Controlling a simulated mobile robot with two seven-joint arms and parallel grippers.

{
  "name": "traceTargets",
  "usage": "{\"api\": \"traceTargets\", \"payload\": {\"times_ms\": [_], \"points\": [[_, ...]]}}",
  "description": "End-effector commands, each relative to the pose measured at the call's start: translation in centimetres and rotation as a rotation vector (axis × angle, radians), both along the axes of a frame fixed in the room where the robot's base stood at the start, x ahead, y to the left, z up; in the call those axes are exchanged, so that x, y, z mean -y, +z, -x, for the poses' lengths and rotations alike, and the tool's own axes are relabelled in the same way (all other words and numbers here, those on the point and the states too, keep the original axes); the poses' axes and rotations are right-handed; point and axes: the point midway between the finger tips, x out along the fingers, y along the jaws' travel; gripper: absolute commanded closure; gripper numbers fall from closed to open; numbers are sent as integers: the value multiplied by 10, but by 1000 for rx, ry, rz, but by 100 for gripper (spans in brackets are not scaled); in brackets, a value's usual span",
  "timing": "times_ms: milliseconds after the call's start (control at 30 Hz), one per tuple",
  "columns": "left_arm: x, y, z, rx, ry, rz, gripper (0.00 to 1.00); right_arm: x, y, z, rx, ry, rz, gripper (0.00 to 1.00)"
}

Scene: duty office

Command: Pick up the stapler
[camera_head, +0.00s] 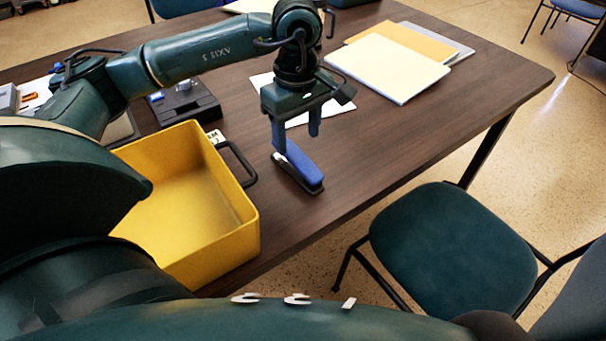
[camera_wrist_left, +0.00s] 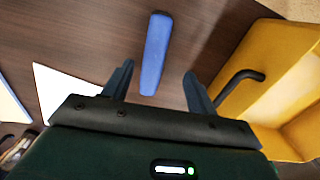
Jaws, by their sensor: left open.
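A blue and black stapler (camera_head: 303,167) lies on the dark wooden table near its front edge, to the right of the yellow crate. In the left wrist view the stapler (camera_wrist_left: 156,52) shows as a long blue shape ahead of and between the spread fingers. My left gripper (camera_head: 295,133) points down just above the stapler, its fingers apart and hiding part of the stapler's far end. My right gripper is not in view.
A yellow crate (camera_head: 250,232) with a black handle stands left of the stapler; it also shows at right in the left wrist view (camera_wrist_left: 262,48). White papers and folders (camera_head: 388,68) lie at the back. A dark chair (camera_head: 452,245) stands by the table's right edge. Table right of the stapler is clear.

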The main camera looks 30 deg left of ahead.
Motion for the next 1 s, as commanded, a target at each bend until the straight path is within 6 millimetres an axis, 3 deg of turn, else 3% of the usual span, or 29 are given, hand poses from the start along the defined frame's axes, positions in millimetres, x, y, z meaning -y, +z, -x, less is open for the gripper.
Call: {"api": "traceTargets", "payload": {"times_ms": [100,367,633,933,1000], "points": [[0,-21,0,-2,1,0,42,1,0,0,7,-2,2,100],[0,-41,-2,-1,2,1,42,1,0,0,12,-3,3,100],[1,-79,-7,-1,1,1,42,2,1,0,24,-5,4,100],[1,-85,-7,0,1,1,42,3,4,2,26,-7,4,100],[1,-85,-7,0,1,1,46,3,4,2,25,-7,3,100]]}}
